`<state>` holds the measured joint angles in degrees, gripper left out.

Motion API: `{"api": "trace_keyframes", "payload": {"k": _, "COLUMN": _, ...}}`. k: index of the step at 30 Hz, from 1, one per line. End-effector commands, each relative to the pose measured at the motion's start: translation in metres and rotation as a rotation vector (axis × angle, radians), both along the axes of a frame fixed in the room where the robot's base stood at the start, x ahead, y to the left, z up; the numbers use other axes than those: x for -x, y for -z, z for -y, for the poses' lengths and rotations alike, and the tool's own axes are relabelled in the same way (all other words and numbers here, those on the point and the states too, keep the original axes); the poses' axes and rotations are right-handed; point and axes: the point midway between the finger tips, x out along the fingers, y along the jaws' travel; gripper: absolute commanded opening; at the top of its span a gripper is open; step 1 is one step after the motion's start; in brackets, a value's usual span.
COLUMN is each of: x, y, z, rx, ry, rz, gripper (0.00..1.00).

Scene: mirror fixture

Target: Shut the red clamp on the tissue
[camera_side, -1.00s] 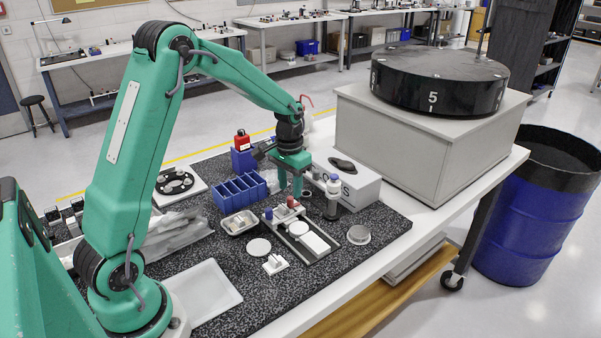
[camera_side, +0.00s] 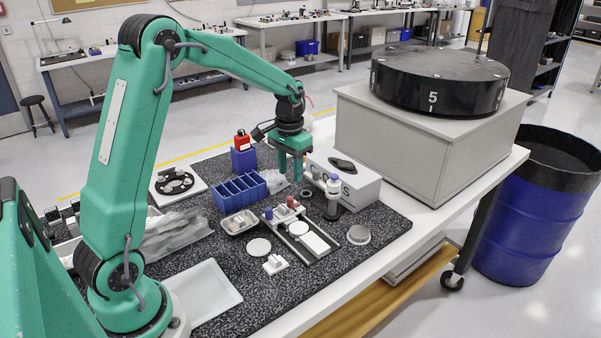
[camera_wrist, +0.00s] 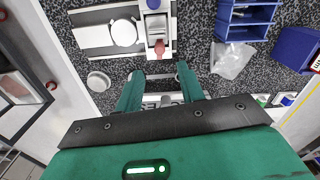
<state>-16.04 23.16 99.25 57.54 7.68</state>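The mirror fixture (camera_side: 318,251) lies on the speckled mat, with a round white disc (camera_side: 299,229) and a white flat piece (camera_side: 315,243) on it. At its far end are a blue knob (camera_side: 268,214) and the red clamp's knob (camera_side: 290,201). In the wrist view the red clamp (camera_wrist: 159,47) lies just ahead of my fingertips, and the blue knob (camera_wrist: 153,4) is at the top edge. I cannot tell whether the clamp is open, nor make out the tissue for sure. My gripper (camera_side: 290,177) is open and empty above and behind the clamp; its fingers (camera_wrist: 160,70) are spread apart.
A bottle stand (camera_side: 332,197) and a grey box (camera_side: 345,178) are close on the right. A round metal tin (camera_side: 358,235) stands beside the fixture.

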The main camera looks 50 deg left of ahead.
Motion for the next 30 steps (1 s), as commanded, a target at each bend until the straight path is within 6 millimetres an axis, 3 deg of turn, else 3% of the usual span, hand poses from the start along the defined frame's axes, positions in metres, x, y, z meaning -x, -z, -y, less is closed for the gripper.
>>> {"api": "trace_keyframes", "payload": {"k": 8, "x": 0.001, "y": 0.015, "z": 0.000, "rx": 0.000, "ry": 0.000, "rz": -0.003, "gripper": 0.39}}
{"api": "trace_keyframes", "payload": {"k": 21, "x": 0.000, "y": 0.066, "z": 0.000, "rx": 0.000, "ry": 0.000, "rz": -0.003, "gripper": 0.39}}
{"api": "trace_keyframes", "payload": {"k": 30, "x": 0.000, "y": 0.079, "z": 0.000, "rx": 0.000, "ry": 0.000, "rz": -0.001, "gripper": 0.39}}
